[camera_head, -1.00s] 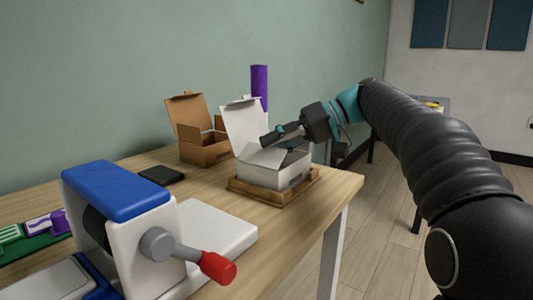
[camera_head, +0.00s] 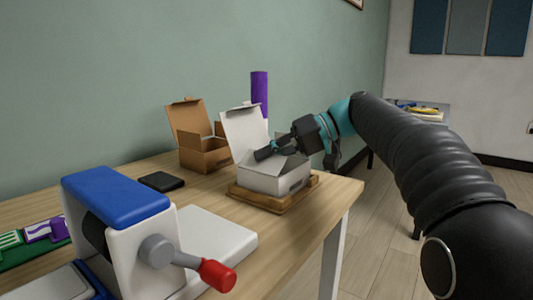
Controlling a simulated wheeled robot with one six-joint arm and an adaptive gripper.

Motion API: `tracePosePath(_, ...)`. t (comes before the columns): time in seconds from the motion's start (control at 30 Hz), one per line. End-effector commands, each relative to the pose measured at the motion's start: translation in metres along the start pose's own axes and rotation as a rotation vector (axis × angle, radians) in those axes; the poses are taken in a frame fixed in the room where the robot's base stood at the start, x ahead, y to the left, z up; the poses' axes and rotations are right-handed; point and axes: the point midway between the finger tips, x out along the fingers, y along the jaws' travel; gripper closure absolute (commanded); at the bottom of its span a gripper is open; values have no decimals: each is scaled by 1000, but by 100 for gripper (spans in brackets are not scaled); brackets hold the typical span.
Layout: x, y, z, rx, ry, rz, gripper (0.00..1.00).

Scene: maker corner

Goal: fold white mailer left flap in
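The white mailer (camera_head: 275,180) is an open box on a wooden tray (camera_head: 252,198) near the table's right end. Its lid (camera_head: 242,130) stands up at the back, leaning left. A pale panel, which looks like the left flap (camera_head: 254,165), slants at the box's left side under my fingers; its exact angle is hard to make out. My gripper (camera_head: 266,152) reaches in from the right, its dark fingers over the left part of the box opening. The fingers are small and overlap in view, so I cannot tell their gap or whether they touch the flap.
A brown open box (camera_head: 203,153) stands behind the mailer on the left, with a purple roll (camera_head: 259,92) behind the lid. A black flat item (camera_head: 161,181) lies left. A blue-topped machine (camera_head: 120,225) with a red-tipped crank (camera_head: 217,274) fills the front left.

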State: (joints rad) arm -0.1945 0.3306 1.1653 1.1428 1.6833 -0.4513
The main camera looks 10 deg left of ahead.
Motion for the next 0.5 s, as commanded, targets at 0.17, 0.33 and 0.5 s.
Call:
tracePosePath(0.17, -1, 4, -1, 75, 0, -70, 100)
tracePosePath(0.33, 0, 5, 0, 73, 0, -71, 100)
tracePosePath(0.5, 0, 5, 0, 72, 0, -70, 72)
